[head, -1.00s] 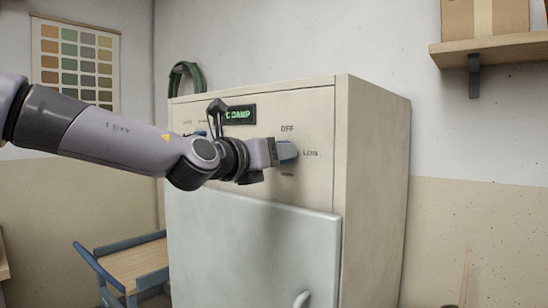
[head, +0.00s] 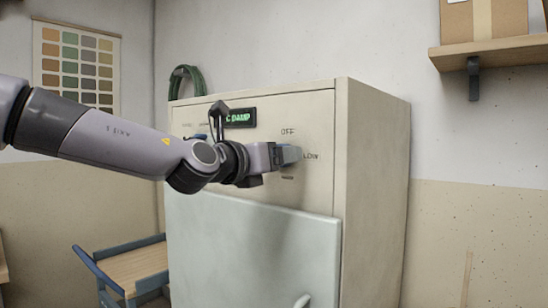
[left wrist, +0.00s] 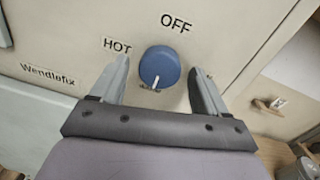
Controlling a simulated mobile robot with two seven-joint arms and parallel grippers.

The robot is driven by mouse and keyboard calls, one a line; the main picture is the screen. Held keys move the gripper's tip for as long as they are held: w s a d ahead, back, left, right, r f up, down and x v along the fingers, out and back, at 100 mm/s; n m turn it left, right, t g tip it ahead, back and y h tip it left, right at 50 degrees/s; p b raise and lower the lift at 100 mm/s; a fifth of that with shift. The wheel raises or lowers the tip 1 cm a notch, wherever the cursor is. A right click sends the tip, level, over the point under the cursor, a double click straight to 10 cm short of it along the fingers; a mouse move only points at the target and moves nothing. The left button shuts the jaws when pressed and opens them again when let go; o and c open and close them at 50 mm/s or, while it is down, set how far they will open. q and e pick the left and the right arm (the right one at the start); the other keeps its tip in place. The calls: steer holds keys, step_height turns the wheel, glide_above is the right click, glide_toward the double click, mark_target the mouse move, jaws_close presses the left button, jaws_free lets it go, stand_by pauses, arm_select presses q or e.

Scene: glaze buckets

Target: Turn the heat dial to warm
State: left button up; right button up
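The heat dial (left wrist: 160,66) is a round blue knob on the cream kiln front, with a white pointer mark. In the left wrist view the mark points down, slightly left, at a small label (left wrist: 150,90) that I cannot read clearly. OFF is above the dial and HOT is to its left. My left gripper (left wrist: 159,70) is open, one finger on each side of the dial, with a visible gap on both sides. In the head view my left gripper (head: 288,155) hides the dial. My right gripper is not in view.
The kiln (head: 372,190) has a lit green display (head: 238,117) and a closed pale door (head: 250,245) below the panel. A blue-framed cart (head: 135,268) stands at left. A wall shelf (head: 490,52) holds a cardboard box (head: 485,18) at upper right.

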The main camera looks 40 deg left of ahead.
arm_select(q)
steer(key=shift+s, duration=0.1)
steer(key=s+b, duration=0.1)
steer(key=s, duration=0.6)
steer(key=shift+a, duration=0.1)
stand_by(0.6)
